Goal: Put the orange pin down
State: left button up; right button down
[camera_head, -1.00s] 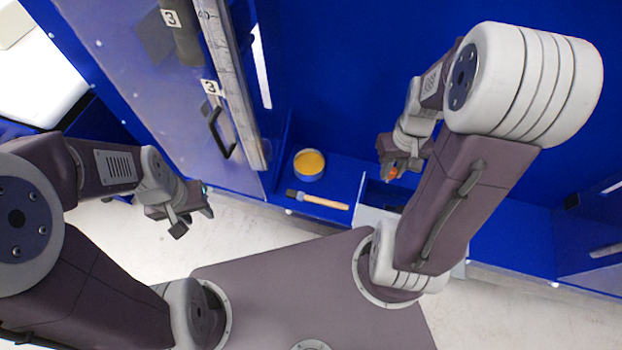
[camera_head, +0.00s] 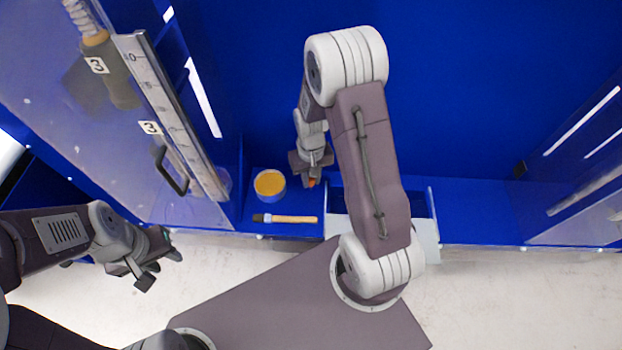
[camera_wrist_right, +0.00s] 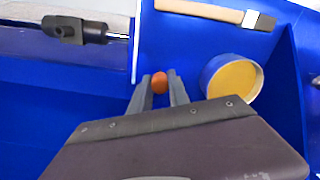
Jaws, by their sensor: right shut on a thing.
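The orange pin (camera_wrist_right: 160,82) is between the fingertips of my right gripper (camera_wrist_right: 160,90), and only its rounded orange end shows. In the head view the pin (camera_head: 311,183) is a small orange spot under my right gripper (camera_head: 309,172). The right gripper is shut on it, over the blue shelf just right of the yellow-filled pot. I cannot tell whether the pin touches the shelf. My left gripper (camera_head: 148,268) is at the lower left with its fingers spread apart, empty, away from the pin.
The pot with yellow contents (camera_head: 269,184) and a wooden-handled brush (camera_head: 285,218) are on the blue shelf (camera_head: 480,215). A clear panel with a ruler (camera_head: 168,115) and a black handle (camera_head: 170,172) stands at the left. A bin lies under my right arm. The shelf further right is bare.

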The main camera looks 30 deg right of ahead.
jog(key=shift+w+f, duration=0.1)
jog(key=shift+f, duration=0.2)
jog(key=shift+f, duration=0.2)
jog(key=c, duration=1.3)
grip_release()
jog(key=shift+o, duration=0.2)
